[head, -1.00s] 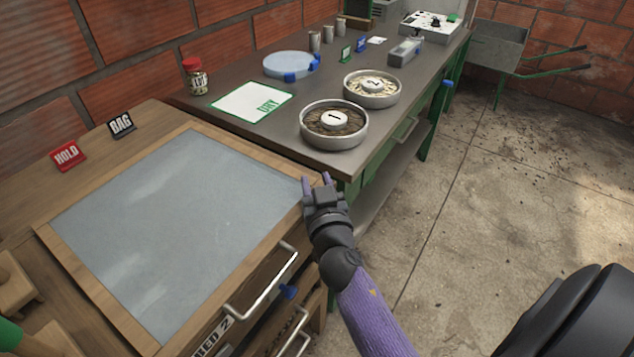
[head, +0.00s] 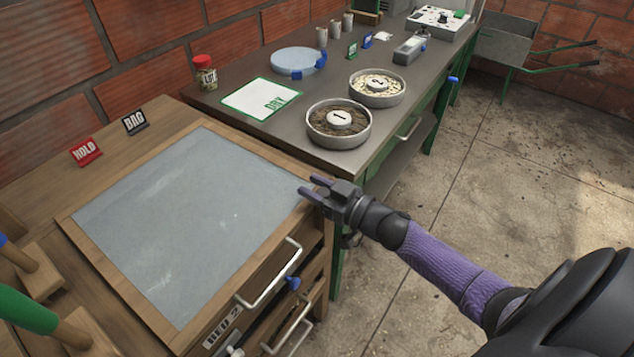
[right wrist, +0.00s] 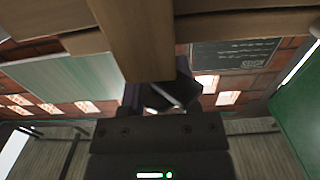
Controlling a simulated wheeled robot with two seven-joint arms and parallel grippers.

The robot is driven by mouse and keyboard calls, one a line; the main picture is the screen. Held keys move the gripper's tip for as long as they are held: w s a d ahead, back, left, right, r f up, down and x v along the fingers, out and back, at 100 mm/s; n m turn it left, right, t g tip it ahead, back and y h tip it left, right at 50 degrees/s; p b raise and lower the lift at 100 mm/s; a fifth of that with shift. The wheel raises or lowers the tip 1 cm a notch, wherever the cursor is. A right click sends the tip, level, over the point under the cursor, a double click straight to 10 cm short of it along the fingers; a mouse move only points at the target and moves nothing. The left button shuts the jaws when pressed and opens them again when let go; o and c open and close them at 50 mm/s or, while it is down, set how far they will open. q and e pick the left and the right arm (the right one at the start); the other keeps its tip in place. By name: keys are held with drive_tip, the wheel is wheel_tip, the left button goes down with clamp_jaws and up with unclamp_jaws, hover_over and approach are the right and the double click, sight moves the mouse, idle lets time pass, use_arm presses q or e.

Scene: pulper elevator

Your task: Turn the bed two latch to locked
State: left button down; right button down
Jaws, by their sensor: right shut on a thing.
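The bed two drawer front carries the BED 2 label (head: 222,326), a metal handle (head: 270,277) and a small blue latch knob (head: 293,283) to the right of the handle. I cannot read the latch's position. My right gripper (head: 313,188) is at the right corner of the wooden frame (head: 190,310), above and apart from the knob. Its fingers stand a little apart and appear shut on the frame's edge; the contact is hard to see. In the right wrist view a wooden beam (right wrist: 135,40) reaches down between the fingers (right wrist: 160,95). My left gripper is out of view.
A second handle (head: 293,325) is below. Wooden tools with green and blue handles (head: 40,310) stand lower left. HOLD (head: 87,152) and BAG (head: 135,122) signs stand behind the grey panel. Bowls (head: 338,124) sit on the green-legged bench. Floor at right is clear.

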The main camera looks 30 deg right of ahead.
drive_tip(key=shift+f+n+g+y+b, duration=0.15)
drive_tip(key=shift+n+g+y+b, duration=0.45)
drive_tip(key=shift+n+y, duration=0.5)
drive_tip(key=n+g+y+b, duration=0.1)
drive_tip(key=g+y+b, duration=0.1)
drive_tip(key=n+g+y+b, duration=0.4)
drive_tip(key=shift+s+a+f, duration=0.1)
drive_tip(key=shift+s+a, duration=0.25)
drive_tip(key=shift+s+a+n+g+y+b, duration=0.1)
drive_tip(key=shift+s+n+g+y+b, duration=0.05)
drive_tip(key=shift+n+g+y+b, duration=0.7)
drive_tip(key=shift+r+g+b, duration=0.2)
drive_tip(key=shift+g+b, duration=0.2)
drive_tip(key=shift+g, duration=0.05)
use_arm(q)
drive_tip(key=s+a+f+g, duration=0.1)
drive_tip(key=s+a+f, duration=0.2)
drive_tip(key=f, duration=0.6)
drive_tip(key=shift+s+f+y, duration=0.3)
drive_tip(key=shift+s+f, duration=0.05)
